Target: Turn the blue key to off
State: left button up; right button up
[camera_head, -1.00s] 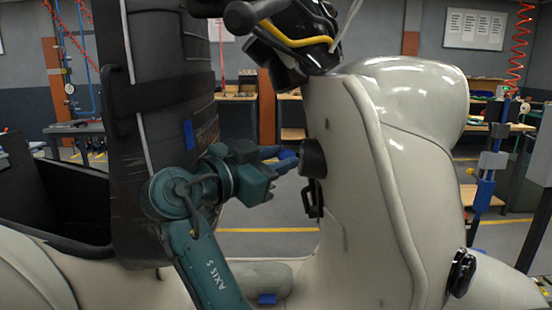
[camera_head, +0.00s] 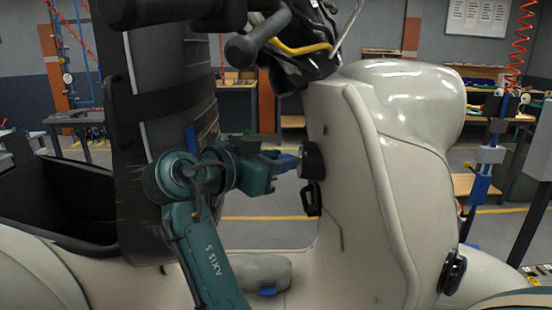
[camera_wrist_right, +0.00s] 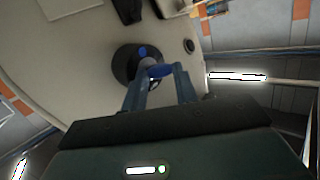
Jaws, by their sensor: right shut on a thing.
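The blue key (camera_wrist_right: 158,71) sits at the round black lock (camera_wrist_right: 126,63) on the scooter's cream front panel. In the head view the lock (camera_head: 313,161) faces left, toward my arm. My right gripper (camera_head: 290,161) reaches it from the left. In the right wrist view its two fingers (camera_wrist_right: 160,76) are shut on the key, close in front of the lock. The fingers hide part of the key. A small blue mark (camera_wrist_right: 142,51) shows on the lock's face, but I cannot read any lettering. My left gripper is not in view.
The handlebar (camera_head: 262,35) with its dark grip hangs above my right arm. The black seat back (camera_head: 165,110) stands close on the left. A black hook (camera_head: 311,200) is just below the lock. Open space lies between seat and front panel.

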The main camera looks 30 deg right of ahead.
jog(key=shift+r+n+y+p, duration=0.3)
jog(key=shift+y+p, duration=0.1)
jog(key=shift+p, duration=0.5)
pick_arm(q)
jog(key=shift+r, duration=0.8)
pick_arm(e)
jog(key=o, duration=0.9)
jog(key=shift+f, duration=0.35)
